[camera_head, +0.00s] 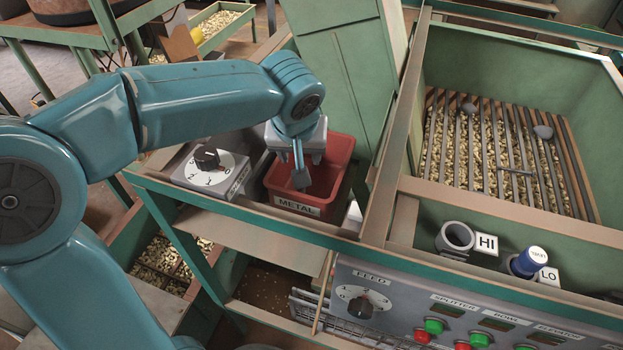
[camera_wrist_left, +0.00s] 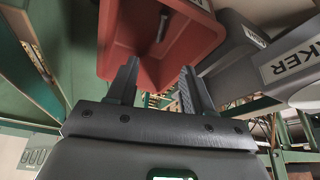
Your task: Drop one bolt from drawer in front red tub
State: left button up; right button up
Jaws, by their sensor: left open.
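The red tub (camera_head: 318,202) with a METAL label stands on the green bench ledge; its interior also shows in the left wrist view (camera_wrist_left: 120,35). A dark grey bolt (camera_wrist_left: 163,25) shows inside the tub in the left wrist view. My left gripper (camera_head: 302,176) points down at the tub's opening. In the left wrist view its two fingers (camera_wrist_left: 158,70) are apart with nothing between them. My right gripper is not in view. I cannot make out a bolt in a drawer.
A grey dial box (camera_head: 210,168) stands left of the tub. A green post rises behind it. The green hopper (camera_head: 505,70) at right has a bar grate over nuts, with grey pieces on the bars. A control panel (camera_head: 400,305) with buttons lies below.

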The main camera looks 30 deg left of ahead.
pick_arm(q)
jog(key=v, duration=1.2)
jog(key=shift+r, duration=0.3)
jog(key=shift+s+d, duration=0.1)
jog(key=shift+s, duration=0.05)
